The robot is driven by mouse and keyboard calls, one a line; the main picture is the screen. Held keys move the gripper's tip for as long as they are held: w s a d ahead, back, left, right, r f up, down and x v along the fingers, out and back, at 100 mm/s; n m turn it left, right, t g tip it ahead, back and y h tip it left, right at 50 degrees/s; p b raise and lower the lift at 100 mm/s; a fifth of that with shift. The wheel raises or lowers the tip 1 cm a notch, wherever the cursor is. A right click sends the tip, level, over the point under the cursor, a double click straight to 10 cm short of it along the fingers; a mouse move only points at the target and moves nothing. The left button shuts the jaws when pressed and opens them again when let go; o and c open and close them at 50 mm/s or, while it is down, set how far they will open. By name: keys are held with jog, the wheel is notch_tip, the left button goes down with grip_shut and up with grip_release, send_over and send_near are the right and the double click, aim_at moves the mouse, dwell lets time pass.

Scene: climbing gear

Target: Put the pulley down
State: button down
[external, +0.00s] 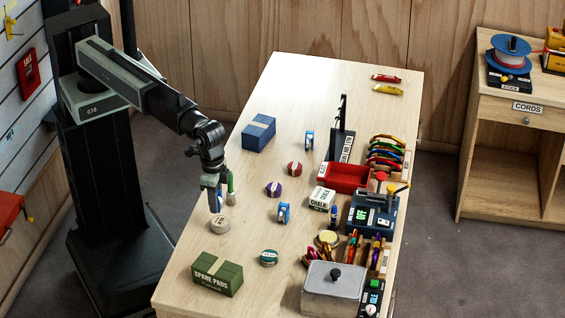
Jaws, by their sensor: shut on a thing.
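My gripper (214,196) points straight down over the near left part of the table (262,250). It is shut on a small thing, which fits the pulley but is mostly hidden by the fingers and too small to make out. A round beige tape roll (220,224) lies just below the fingertips in the picture. An upright green-handled item (231,187) shows right beside the fingers. I cannot tell if they touch.
A green box (217,273) and a blue box (258,134) stand on the left side. Tape rolls (273,190) and blue wheel-like items (283,213) lie mid-table. A red tray (345,177), a blue device (370,213) and a metal box (333,290) crowd the right edge.

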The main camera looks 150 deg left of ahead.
jog(key=shift+w+a, duration=0.1)
jog(key=shift+w, duration=0.5)
notch_tip(320, 180, down, 4)
jog(key=b, duration=0.4)
jog(key=shift+r, duration=0.2)
jog(key=shift+f, duration=0.2)
jog(key=c, duration=1.1)
grip_release()
